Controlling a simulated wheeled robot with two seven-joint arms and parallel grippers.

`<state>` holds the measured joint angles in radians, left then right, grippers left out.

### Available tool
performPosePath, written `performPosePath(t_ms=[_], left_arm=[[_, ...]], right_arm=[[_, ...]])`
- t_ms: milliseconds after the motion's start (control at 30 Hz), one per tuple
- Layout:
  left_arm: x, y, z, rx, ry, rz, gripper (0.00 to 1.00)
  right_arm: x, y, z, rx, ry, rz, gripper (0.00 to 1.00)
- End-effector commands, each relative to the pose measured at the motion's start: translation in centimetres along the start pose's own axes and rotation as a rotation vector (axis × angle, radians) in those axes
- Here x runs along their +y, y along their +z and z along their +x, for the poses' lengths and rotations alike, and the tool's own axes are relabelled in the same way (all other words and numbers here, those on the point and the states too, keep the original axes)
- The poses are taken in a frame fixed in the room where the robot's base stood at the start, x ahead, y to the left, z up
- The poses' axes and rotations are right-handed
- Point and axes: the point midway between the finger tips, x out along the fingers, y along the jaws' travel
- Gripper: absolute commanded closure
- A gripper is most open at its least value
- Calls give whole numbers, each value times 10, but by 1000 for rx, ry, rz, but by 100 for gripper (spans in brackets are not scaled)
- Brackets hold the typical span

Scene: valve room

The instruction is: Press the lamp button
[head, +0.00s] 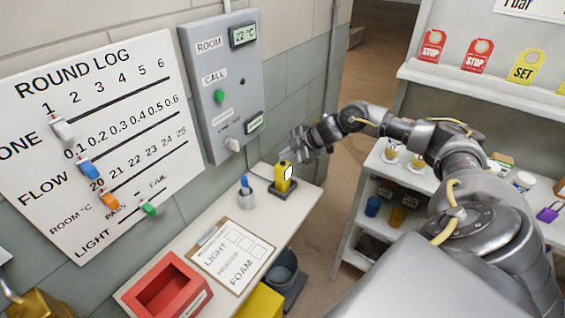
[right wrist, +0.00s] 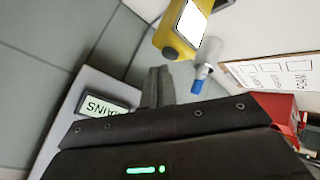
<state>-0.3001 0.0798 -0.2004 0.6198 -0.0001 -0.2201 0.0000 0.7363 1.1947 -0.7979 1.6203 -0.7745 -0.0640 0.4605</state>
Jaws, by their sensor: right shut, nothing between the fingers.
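A yellow hand lamp (head: 283,177) with a bright white face stands in a dark base on the small table by the wall. Its top is close to my right gripper (head: 288,152), which is shut and empty just above it. I cannot make out whether they touch. In the right wrist view the yellow lamp (right wrist: 178,32) is at the top, beyond the shut fingers (right wrist: 158,88). My left gripper is not in view.
The grey wall panel (head: 225,85) has displays, a green button and a white knob close left of the gripper. Shelves (head: 342,245) stand to the right.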

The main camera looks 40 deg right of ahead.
Motion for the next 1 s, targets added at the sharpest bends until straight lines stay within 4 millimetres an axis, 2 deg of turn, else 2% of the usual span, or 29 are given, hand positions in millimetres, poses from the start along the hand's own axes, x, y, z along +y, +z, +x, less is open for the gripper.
performPosePath(t_ms=[1000], left_arm=[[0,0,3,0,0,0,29]], right_arm=[[-6,6,8,0,-1,0,100]])
